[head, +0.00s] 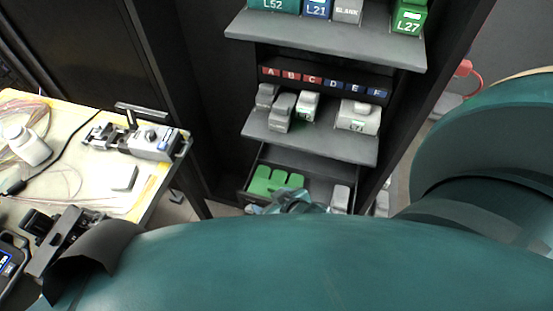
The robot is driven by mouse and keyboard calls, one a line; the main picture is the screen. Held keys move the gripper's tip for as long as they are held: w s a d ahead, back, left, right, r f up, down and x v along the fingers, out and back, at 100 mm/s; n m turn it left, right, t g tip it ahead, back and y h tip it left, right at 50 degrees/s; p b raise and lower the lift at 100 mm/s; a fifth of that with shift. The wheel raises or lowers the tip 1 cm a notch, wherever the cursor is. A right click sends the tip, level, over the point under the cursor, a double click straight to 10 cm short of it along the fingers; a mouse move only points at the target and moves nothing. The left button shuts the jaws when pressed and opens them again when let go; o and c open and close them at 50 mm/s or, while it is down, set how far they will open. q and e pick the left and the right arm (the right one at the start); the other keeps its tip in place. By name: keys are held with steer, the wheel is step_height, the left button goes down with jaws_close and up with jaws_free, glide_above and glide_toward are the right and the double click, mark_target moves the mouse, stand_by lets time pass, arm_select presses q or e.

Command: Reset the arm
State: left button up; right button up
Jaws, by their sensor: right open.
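The large teal links of my arm fill the bottom and right of the head view. My right gripper (295,201) shows only as a small teal and grey part above the arm's upper edge, in front of the low drawer (317,185). It is open; its fingertips are mostly hidden and I see nothing held. The drawer stands out from the shelf unit and holds several green pieces (279,181) and a pale grey piece (340,198). My left gripper is not in view.
Dark panels stand behind.

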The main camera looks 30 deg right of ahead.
steer(key=s+a+n+y, duration=0.1)
steer(key=s+a, duration=0.1)
steer(key=s, duration=0.4)
steer(key=shift+a+r+n+t+y, duration=0.2)
steer(key=shift+r+n+t+y, duration=0.1)
steer(key=shift+r, duration=0.15)
